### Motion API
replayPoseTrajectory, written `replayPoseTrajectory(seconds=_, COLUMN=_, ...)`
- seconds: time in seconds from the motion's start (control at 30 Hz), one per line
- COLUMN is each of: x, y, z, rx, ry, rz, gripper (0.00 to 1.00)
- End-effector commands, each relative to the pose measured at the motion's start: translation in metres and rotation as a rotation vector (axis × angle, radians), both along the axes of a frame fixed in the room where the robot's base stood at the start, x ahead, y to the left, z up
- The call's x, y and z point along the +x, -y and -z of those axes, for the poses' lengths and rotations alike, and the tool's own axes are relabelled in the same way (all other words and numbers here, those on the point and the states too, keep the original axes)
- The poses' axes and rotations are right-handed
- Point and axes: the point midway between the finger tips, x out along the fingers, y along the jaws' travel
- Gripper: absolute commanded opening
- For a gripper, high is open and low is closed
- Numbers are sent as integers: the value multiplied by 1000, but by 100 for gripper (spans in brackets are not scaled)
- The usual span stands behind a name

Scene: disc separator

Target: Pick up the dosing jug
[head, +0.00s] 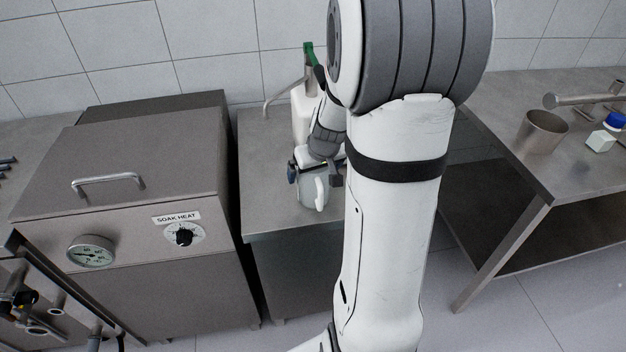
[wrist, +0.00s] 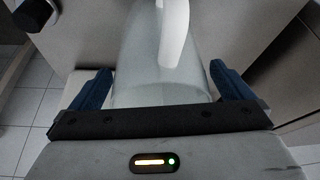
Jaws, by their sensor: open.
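The dosing jug (head: 307,192) is a clear, greyish vessel with a white handle, standing near the front edge of the steel counter. My gripper (head: 314,176) is over it, with one finger on each side. In the wrist view the jug (wrist: 135,75) lies between the two blue fingers of my gripper (wrist: 160,74), its white handle pointing away from the palm. The fingers are spread wide, and a gap shows beside the jug on each side. My arm hides part of the jug in the head view.
A white container (head: 300,115) with a green top stands behind the jug, near a metal spout. A steel soak-heat unit (head: 150,215) rises to the left. A right-hand table (head: 510,155) carries a steel pot (head: 541,131) and a blue-capped bottle (head: 614,121).

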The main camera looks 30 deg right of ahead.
Motion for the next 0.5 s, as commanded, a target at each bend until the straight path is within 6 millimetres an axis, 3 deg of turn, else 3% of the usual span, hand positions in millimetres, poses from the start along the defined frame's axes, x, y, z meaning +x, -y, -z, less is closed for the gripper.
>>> replayPoseTrajectory(seconds=0.27, x=2, y=0, z=3, rx=-1, ry=1, rz=0, gripper=100)
replayPoseTrajectory(seconds=0.5, x=1, y=1, z=3, rx=-1, ry=1, rz=1, gripper=81)
